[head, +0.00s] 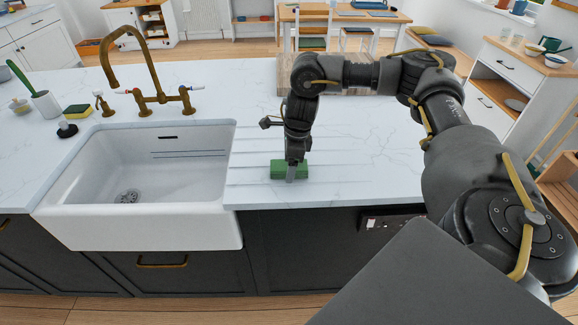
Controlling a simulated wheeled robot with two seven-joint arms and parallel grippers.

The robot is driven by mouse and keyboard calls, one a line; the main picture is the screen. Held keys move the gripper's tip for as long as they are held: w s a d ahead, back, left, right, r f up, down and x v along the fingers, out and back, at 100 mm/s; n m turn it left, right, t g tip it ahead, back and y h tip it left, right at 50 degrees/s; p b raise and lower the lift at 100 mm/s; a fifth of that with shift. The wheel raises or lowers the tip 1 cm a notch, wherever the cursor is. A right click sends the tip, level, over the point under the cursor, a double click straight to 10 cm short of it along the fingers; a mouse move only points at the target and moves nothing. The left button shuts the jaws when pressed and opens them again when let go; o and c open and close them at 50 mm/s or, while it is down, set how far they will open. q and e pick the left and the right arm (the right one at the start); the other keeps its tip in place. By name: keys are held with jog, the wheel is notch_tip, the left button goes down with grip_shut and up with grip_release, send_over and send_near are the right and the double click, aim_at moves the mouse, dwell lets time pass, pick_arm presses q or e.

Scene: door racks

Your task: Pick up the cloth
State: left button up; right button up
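A small green folded cloth (276,171) lies on the white marble counter (390,175), just right of the sink and near the counter's front edge. My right gripper (291,173) points straight down over it. A fingertip shows in front of the cloth's middle and hides part of it; I cannot tell whether the fingers are closed on it. The cloth appears to rest on the counter. My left gripper is not in view.
A white sink (130,228) with a brass faucet (150,95) is to the left. A yellow-green sponge (78,111), a black stopper (67,130) and a brush holder (45,104) stand left of the faucet. A wooden board (345,83) lies behind my arm. The counter's right side is clear.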

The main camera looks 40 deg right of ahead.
jog(key=c, duration=1.1)
jog(key=shift+o, duration=0.2)
jog(key=shift+r, duration=0.1)
jog(key=shift+r, duration=0.2)
notch_tip(320, 180, up, 2)
jog(key=shift+w+r+b, duration=0.1)
jog(key=shift+r+b, duration=0.05)
jog(key=shift+b, duration=0.85)
jog(key=s+a+r+p, duration=0.2)
jog(key=s+r, duration=0.8)
jog(key=s, duration=0.4)
